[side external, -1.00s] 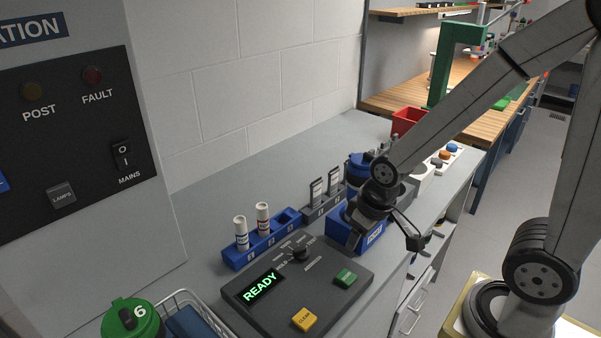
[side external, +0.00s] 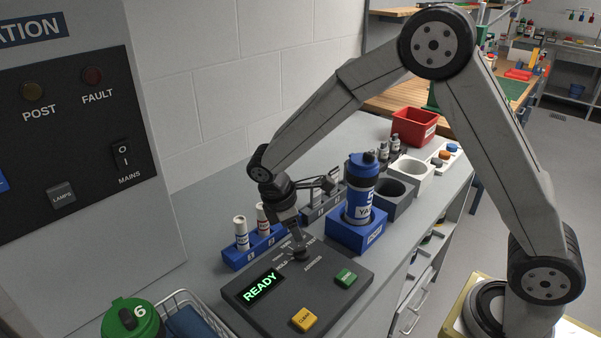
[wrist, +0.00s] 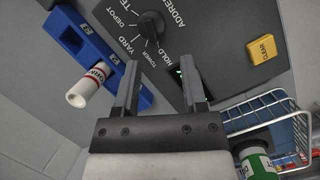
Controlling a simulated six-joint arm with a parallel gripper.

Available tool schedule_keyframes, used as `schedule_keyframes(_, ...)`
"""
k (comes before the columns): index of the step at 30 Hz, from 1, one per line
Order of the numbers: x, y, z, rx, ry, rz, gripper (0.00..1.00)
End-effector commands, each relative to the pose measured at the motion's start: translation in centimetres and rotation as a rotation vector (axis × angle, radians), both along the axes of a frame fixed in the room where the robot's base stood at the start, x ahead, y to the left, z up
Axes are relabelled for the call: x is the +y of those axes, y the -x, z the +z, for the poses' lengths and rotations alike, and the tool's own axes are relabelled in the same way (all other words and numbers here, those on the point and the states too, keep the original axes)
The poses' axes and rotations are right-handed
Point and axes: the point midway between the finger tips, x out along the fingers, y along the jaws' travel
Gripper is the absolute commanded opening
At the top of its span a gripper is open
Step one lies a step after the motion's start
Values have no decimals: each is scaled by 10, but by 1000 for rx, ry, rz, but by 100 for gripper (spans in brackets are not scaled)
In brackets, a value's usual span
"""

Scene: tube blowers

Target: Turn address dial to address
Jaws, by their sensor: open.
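The address dial is a black round knob (side external: 300,253) on the dark sloped panel (side external: 262,318). In the wrist view the dial (wrist: 151,25) has labels around it, including YARD, DEPOT, TOWER and HOLD. I cannot read for sure which label it points to. My gripper (side external: 297,238) is just above and behind the dial, tilted down. In the wrist view my gripper (wrist: 161,68) is open and empty, with the dial beyond the fingertips and not between them. The green display (side external: 261,287) reads READY.
A blue rack (side external: 240,262) with white tubes is left of the dial. A blue canister (side external: 361,190) stands in a blue holder (side external: 352,237). The panel has yellow (side external: 304,320) and green (side external: 346,278) buttons. A wire basket (side external: 205,300) and green-lidded canister (side external: 132,318) are at front left.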

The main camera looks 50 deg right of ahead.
Motion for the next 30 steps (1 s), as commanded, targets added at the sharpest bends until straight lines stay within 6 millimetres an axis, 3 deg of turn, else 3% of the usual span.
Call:
schedule_keyframes(6,9,-18,-8,75,56,137,54)
schedule_keyframes(19,7,-19,-14,88,66,158,54)
schedule_keyframes(30,-7,-14,-50,89,65,157,54)
